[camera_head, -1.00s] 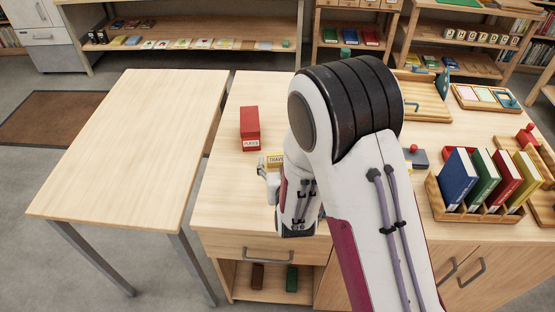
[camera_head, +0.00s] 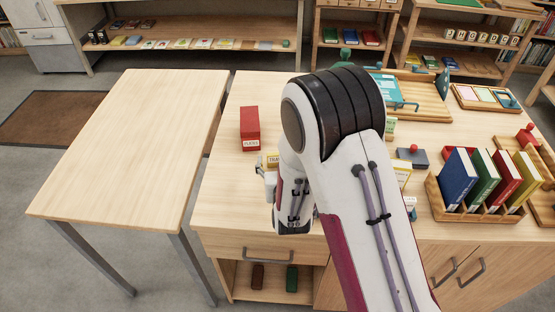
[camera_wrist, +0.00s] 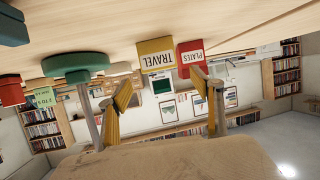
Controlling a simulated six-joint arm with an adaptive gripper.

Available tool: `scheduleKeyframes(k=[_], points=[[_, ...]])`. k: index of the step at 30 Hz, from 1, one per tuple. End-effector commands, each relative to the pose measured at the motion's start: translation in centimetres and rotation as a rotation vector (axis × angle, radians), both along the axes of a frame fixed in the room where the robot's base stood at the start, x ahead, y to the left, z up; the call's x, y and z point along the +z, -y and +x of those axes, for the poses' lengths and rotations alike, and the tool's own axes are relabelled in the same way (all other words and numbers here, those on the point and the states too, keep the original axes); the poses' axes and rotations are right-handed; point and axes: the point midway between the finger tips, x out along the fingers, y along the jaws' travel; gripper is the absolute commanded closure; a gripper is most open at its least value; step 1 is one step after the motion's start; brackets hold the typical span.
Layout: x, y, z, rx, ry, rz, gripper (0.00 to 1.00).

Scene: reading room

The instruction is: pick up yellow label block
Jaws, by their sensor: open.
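The yellow label block (camera_head: 272,160) stands on the desk, its white label partly hidden behind my arm in the head view. In the wrist view, which is upside down, the yellow block (camera_wrist: 156,48) with the label TRAVEL is seen beyond and between my fingertips. My gripper (camera_wrist: 160,92) is open and empty, with a yellow-padded finger on each side. In the head view my gripper (camera_head: 267,178) is low by the near side of the block, mostly hidden by my wrist.
A red block (camera_head: 250,127) stands behind and left of the yellow one; its label (camera_wrist: 192,57) shows close beside it in the wrist view. A green knobbed object (camera_wrist: 78,65) is also in that view. A book rack (camera_head: 487,213) stands at the right. The left table (camera_head: 135,140) is bare.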

Motion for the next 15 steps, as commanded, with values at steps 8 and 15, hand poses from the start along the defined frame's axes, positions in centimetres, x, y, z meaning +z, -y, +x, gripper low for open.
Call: scheduleKeyframes(k=[8, 15], points=[[-0.11, -0.03, 0.18, 0.0, -0.001, 0.0, 0.35], [-0.32, -0.08, 0.52, 0.0, -0.001, 0.0, 0.35]])
